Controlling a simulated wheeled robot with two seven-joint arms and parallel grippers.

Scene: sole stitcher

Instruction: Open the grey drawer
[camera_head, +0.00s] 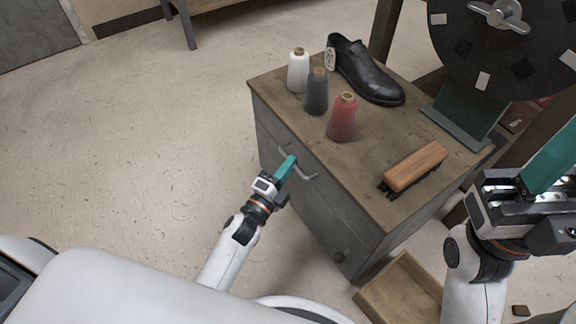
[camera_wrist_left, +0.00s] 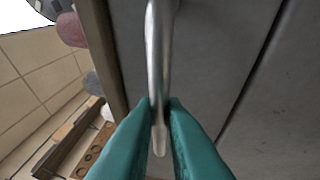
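The grey drawer (camera_head: 325,205) is in the front of a grey cabinet with a wooden top; its front looks flush with the cabinet. A metal bar handle (camera_head: 306,175) sits on it. My left gripper (camera_head: 290,162) is at the handle. In the left wrist view its teal fingertips (camera_wrist_left: 160,104) lie on both sides of the metal bar (camera_wrist_left: 159,50), with almost no gap, so it looks shut on it. My right gripper (camera_head: 555,160) is at the right edge, raised beside the cabinet, empty as far as shows; its fingertips are partly cut off.
On the cabinet top (camera_head: 290,92) stand a white spool (camera_head: 298,72), a dark spool (camera_head: 316,95), a red spool (camera_head: 341,120), a black shoe (camera_head: 368,72) and a wooden brush (camera_head: 415,167). A wooden box (camera_head: 398,292) lies by the cabinet's base. The floor to the left is clear.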

